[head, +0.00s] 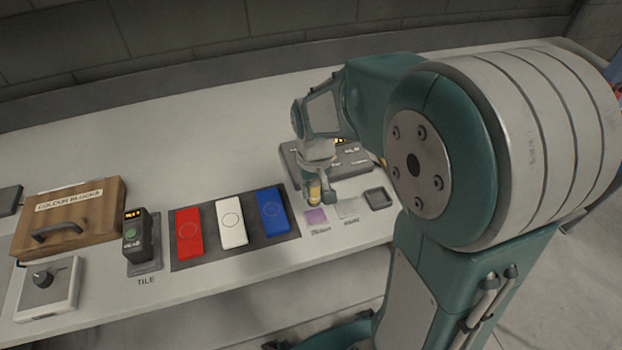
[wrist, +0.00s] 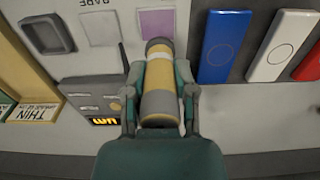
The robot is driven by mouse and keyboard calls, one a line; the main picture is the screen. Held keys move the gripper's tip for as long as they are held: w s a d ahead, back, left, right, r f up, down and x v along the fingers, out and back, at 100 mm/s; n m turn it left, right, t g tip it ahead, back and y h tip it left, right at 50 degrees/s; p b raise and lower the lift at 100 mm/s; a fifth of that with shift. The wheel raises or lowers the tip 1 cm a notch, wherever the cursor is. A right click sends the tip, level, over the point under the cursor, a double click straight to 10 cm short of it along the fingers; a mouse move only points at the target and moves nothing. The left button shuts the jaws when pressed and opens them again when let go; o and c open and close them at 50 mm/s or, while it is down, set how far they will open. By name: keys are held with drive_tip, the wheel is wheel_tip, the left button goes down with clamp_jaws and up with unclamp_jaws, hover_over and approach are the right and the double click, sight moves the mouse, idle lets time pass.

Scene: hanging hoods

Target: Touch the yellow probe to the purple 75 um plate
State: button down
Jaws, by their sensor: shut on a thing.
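The yellow probe (head: 314,190) is held upright in my gripper (head: 318,186), just behind the purple plate (head: 316,215) in the head view. In the wrist view the yellow probe (wrist: 161,105), with grey bands and a dark end, lies between the two fingers of my gripper (wrist: 160,78). Its far end overlaps the near edge of the purple plate (wrist: 156,21) in that view. I cannot tell whether the probe touches the plate or hangs above it. The fingers are shut on the probe and hide part of it.
A pale bare plate (head: 348,208) and a small dark tray (head: 377,198) lie right of the purple plate. Red, white and blue blocks (head: 272,211) lie to its left. A grey gauge unit (wrist: 92,92) with a lit display stands close to the gripper.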

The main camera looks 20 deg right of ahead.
sight(315, 203)
drive_tip(key=f, duration=0.2)
drive_tip(key=shift+d+f, duration=0.3)
drive_tip(key=shift+f, duration=0.1)
drive_tip(key=shift+a+f, duration=0.2)
drive_tip(key=shift+f, duration=0.95)
drive_tip(key=shift+d+f, duration=0.1)
drive_tip(key=shift+f, duration=0.45)
idle(0.8)
drive_tip(key=shift+r, duration=3.55)
